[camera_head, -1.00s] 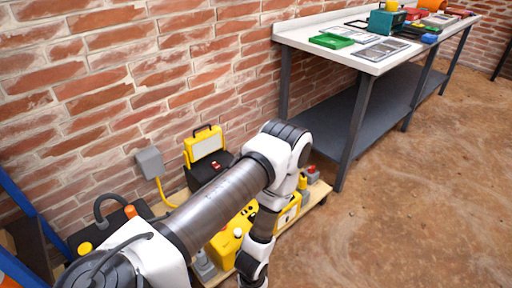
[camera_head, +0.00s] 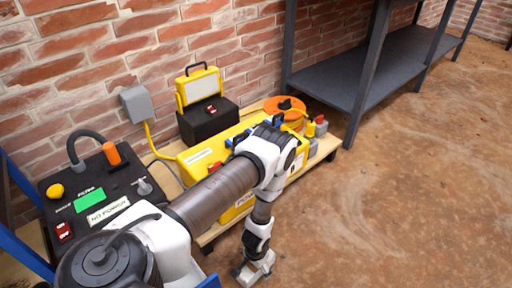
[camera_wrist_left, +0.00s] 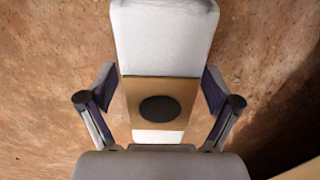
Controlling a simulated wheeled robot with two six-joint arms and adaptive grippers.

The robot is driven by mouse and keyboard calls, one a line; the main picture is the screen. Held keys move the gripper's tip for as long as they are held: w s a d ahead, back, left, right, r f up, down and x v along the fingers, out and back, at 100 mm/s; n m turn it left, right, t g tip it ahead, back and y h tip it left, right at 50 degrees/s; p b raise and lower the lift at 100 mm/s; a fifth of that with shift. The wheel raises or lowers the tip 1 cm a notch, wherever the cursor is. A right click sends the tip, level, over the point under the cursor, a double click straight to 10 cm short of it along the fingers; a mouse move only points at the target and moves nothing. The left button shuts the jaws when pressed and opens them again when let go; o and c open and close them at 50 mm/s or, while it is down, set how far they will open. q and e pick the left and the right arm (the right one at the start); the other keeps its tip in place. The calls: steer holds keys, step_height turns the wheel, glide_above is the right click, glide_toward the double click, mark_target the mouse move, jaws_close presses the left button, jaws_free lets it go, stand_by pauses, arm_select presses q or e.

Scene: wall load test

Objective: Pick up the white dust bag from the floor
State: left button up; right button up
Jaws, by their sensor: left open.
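The white dust bag (camera_wrist_left: 163,35) lies on the brown floor in the left wrist view. It has a tan card collar (camera_wrist_left: 142,90) with a round black opening (camera_wrist_left: 159,109). My left gripper (camera_wrist_left: 158,88) is open, with one finger on each side of the collar. I cannot tell whether the fingers touch it. In the head view my left gripper (camera_head: 254,272) points down near the floor, in front of the wooden board. I cannot make out the bag clearly there. My right gripper is not in view.
A low wooden board (camera_head: 206,238) along the brick wall carries a yellow case (camera_head: 200,156), a work light (camera_head: 199,88) and an orange reel (camera_head: 285,108). A black panel (camera_head: 85,185) stands at left. A grey metal bench (camera_head: 340,75) is behind. Floor at right is clear.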

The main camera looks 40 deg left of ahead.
arm_select(q)
steer(key=shift+f, duration=0.25)
steer(key=shift+c, duration=0.7)
steer(key=c, duration=1.1)
